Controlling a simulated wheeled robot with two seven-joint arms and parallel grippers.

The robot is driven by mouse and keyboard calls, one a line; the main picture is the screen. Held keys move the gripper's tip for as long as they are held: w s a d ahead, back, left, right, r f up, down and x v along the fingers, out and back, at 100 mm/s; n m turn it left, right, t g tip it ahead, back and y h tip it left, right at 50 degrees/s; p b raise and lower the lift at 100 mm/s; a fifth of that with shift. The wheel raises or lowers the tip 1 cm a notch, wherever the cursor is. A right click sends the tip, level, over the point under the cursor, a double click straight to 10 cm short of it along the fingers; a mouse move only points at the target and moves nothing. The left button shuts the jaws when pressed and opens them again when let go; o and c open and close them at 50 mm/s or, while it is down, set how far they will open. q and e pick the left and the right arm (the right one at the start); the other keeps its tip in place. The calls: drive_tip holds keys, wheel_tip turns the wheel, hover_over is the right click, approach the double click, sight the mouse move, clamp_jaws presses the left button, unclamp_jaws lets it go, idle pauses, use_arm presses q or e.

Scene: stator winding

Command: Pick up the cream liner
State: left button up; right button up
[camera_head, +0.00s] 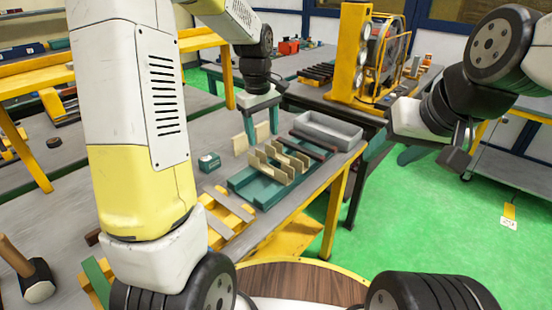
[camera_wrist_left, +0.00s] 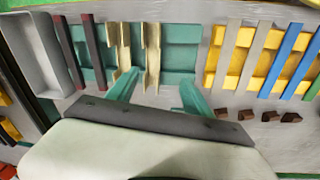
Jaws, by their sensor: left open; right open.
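Several cream liners (camera_head: 283,163) stand in a row on the teal tray (camera_head: 245,182). My right gripper (camera_head: 457,155) is open and empty over the green floor at the right.
A grey bin (camera_head: 345,138) and dark red bars (camera_head: 308,146) lie at the tray's far right. A small teal box (camera_head: 209,162) stands to its left. A yellow rack (camera_head: 232,210) with bars sits in front-left. A hammer (camera_head: 37,280) lies at the left.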

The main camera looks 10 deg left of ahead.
use_arm(q)
drive_tip(key=n+g, duration=0.1)
drive_tip(key=n, duration=0.1)
approach(269, 171)
wheel_tip(269, 171, down, 7)
drive_tip(key=shift+w+d+f, duration=0.1)
drive_tip(key=shift+d, duration=0.05)
drive_tip(key=shift+c, duration=0.5)
drive_tip(key=c, duration=1)
